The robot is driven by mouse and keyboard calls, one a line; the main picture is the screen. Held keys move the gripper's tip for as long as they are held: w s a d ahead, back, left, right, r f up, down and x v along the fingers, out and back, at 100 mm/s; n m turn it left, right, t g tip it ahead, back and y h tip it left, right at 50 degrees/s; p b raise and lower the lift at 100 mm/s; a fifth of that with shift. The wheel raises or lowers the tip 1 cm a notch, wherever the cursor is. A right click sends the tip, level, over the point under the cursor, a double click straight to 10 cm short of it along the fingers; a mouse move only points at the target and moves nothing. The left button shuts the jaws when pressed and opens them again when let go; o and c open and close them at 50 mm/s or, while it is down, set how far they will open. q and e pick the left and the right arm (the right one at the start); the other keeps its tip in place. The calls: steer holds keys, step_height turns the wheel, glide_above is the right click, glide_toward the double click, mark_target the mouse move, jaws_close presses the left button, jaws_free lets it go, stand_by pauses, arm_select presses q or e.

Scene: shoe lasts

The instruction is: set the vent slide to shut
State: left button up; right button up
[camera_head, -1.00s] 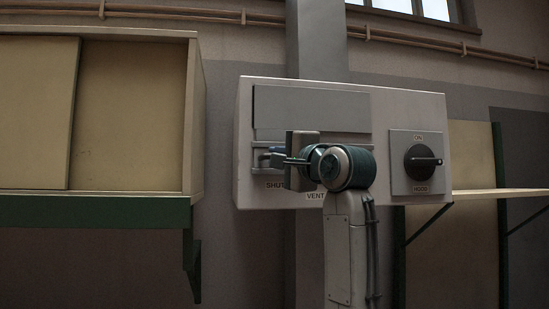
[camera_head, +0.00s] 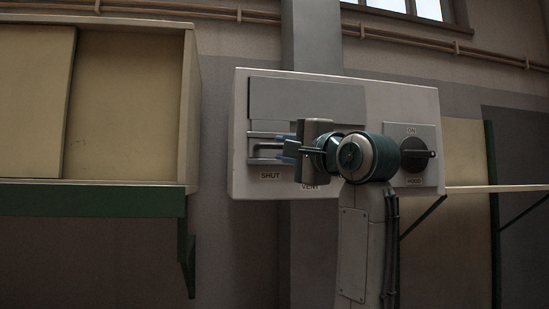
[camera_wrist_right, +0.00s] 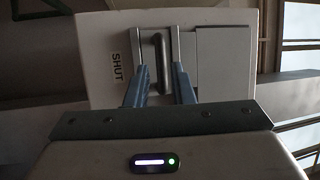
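The vent slide (camera_head: 268,146) is on the pale control box (camera_head: 405,97), with a grey bar between two metal rails above the SHUT label (camera_head: 270,176). Its right part is hidden behind my right gripper (camera_head: 288,149), and the VENT label is partly covered. In the right wrist view the bar (camera_wrist_right: 162,50) lies between my two blue fingers, with the SHUT label (camera_wrist_right: 116,68) at the left. The fingers are apart with visible gaps to the bar, so the gripper is open. I cannot tell whether either fingertip touches the slide. My left gripper is not in view.
A rotary knob (camera_head: 415,155) marked ON sits on the box right of my right wrist. A wooden cabinet (camera_head: 125,105) on a green-edged shelf (camera_head: 90,199) stands at the left. Another shelf (camera_head: 500,188) is at the right. Pipes (camera_head: 210,14) run along the wall above.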

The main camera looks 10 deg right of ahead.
steer(key=b+v, duration=0.1)
steer(key=v, duration=0.4)
steer(key=shift+s+b, duration=0.2)
steer(key=shift+b, duration=0.15)
steer(key=shift+f, duration=0.1)
